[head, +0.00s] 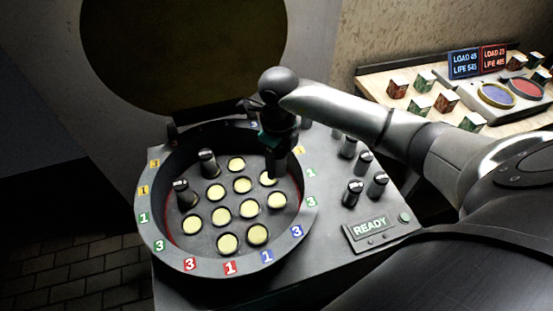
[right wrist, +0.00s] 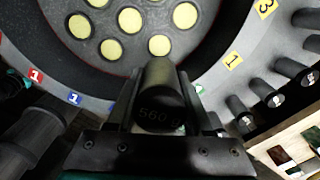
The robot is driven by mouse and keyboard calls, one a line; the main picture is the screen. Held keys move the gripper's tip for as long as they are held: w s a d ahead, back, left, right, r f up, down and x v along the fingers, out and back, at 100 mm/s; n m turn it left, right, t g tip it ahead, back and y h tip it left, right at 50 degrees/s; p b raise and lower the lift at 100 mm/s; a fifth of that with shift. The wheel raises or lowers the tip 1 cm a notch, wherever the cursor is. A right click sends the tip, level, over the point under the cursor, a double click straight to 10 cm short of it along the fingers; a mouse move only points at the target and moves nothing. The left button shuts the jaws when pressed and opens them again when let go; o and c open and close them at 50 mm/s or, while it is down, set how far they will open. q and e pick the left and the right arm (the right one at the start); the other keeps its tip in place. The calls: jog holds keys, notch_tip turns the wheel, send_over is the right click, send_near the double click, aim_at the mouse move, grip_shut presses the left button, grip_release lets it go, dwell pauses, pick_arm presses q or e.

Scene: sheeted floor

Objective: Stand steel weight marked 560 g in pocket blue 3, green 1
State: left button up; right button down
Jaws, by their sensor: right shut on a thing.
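My right gripper (head: 279,158) is shut on the steel weight marked 560 g. In the right wrist view the dark cylinder (right wrist: 158,85) sits between the two fingers, with its "560 g" marking facing the camera. In the head view the gripper points down over the right back part of the round pocketed dish (head: 170,246), near a pale yellow pocket pad (head: 269,180). I cannot tell whether the weight's lower end is inside a pocket. The rim carries coloured number labels, including blue 3 (head: 297,231) and green 1 (head: 311,172). My left gripper is not in view.
Two weights stand in the dish at its left, one (head: 208,162) behind the other (head: 184,193). Several weights (head: 353,193) stand on the panel right of the dish, behind a READY display (head: 369,226). A wooden table (head: 376,81) with small boxes and two pans is at back right.

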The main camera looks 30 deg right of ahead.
jog(key=shift+w+r, duration=0.1)
jog(key=b, duration=0.8)
send_over(277, 202)
jog(key=f, duration=1)
jog(key=shift+w+d+f, duration=0.1)
jog(key=shift+w+d, duration=0.1)
jog(key=shift+w, duration=0.1)
jog(key=shift+f+b, duration=0.95)
jog(key=shift+f, duration=0.1)
jog(key=shift+f+b, duration=0.45)
jog(key=shift+f, duration=0.15)
jog(key=shift+c, duration=1.9)
grip_release()
jog(key=shift+s, duration=0.1)
jog(key=shift+o, duration=0.7)
jog(key=shift+a+f, duration=0.1)
jog(key=shift+s+f, duration=0.1)
jog(key=shift+s, duration=0.05)
jog(key=r+p, duration=0.1)
jog(key=r, duration=0.7)
jog(key=r+p, duration=0.1)
jog(key=r, duration=0.6)
jog(key=shift+w+r+p, duration=0.2)
jog(key=shift+r+p, duration=0.15)
jog(key=shift+p, duration=0.05)
